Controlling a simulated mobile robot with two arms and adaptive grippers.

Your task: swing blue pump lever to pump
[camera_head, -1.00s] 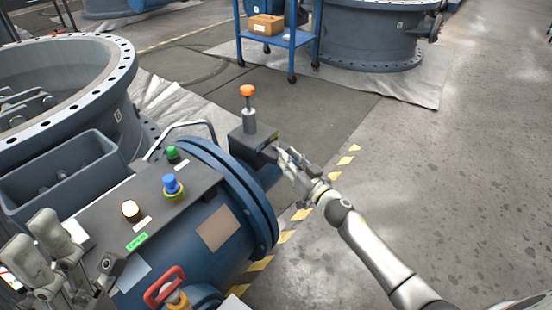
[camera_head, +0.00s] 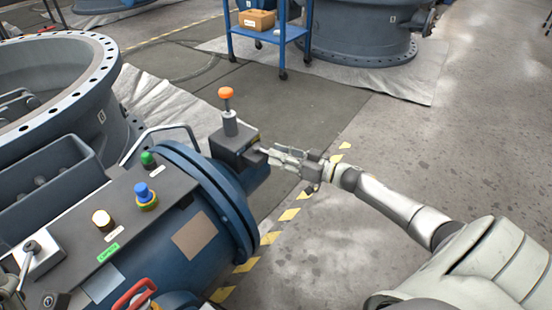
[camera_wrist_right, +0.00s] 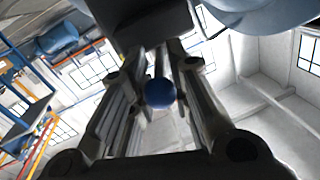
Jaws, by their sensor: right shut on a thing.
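My right gripper (camera_head: 268,154) reaches in from the right at the dark block (camera_head: 235,144) on the end of the blue pump body (camera_head: 180,245). In the right wrist view its two fingers (camera_wrist_right: 155,65) stand on both sides of a blue ball knob, the blue pump lever (camera_wrist_right: 161,94), and are shut on it. The lever's shaft is hidden, and in the head view the knob is hidden at the gripper. The block carries an upright grey post with an orange knob (camera_head: 226,93).
The pump's top panel holds a blue button (camera_head: 142,191), a green button (camera_head: 148,159) and a white lamp (camera_head: 102,218). A red handle (camera_head: 133,295) is at the bottom. A large flanged valve (camera_head: 105,100) stands left. A blue cart (camera_head: 270,37) is behind. Floor is clear right.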

